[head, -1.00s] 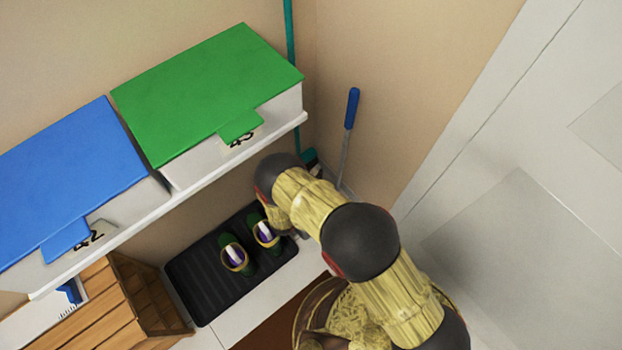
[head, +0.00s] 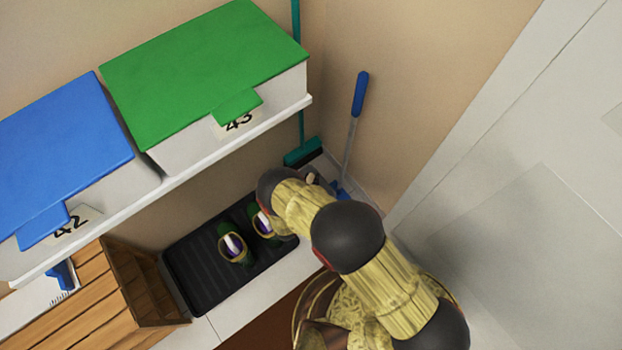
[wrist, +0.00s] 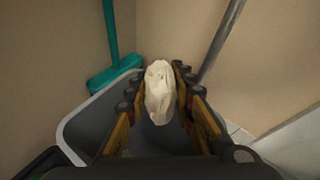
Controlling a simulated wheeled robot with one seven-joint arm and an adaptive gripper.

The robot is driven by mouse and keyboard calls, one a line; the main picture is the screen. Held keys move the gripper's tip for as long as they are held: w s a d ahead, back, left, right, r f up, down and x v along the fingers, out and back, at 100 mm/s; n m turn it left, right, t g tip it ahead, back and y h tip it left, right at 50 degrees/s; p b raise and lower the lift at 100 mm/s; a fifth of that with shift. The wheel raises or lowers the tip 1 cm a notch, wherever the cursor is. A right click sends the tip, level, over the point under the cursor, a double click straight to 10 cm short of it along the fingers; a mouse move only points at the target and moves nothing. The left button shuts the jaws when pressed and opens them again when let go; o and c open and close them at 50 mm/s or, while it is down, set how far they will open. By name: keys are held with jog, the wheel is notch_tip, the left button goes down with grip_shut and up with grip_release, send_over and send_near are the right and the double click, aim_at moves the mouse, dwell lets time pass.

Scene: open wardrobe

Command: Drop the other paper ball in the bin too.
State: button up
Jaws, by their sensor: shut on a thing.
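My gripper (wrist: 160,98) is shut on a crumpled, off-white paper ball (wrist: 159,88) in the wrist view. The ball sits between the fingertips, over the opening of a grey bin (wrist: 76,128). The bin's rim shows to the left of the gripper, and its dark inside shows below. I cannot see the other paper ball; the gripper hides much of the bin's inside. In the head view my arm covers most of the corner where the bin stands.
A teal broom (head: 303,152) leans in the corner behind the bin. A blue-handled tool (head: 360,94) leans on the right wall. A shelf with a green-lidded box (head: 205,75) and a blue-lidded box (head: 62,150) overhangs a black tray (head: 205,275) with shoes (head: 235,246).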

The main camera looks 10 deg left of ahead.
jog(key=shift+f, duration=0.15)
jog(key=o, duration=0.9)
jog(key=shift+c, duration=0.2)
jog(key=shift+o, duration=0.3)
jog(key=v, duration=1.2)
jog(key=shift+f, duration=0.1)
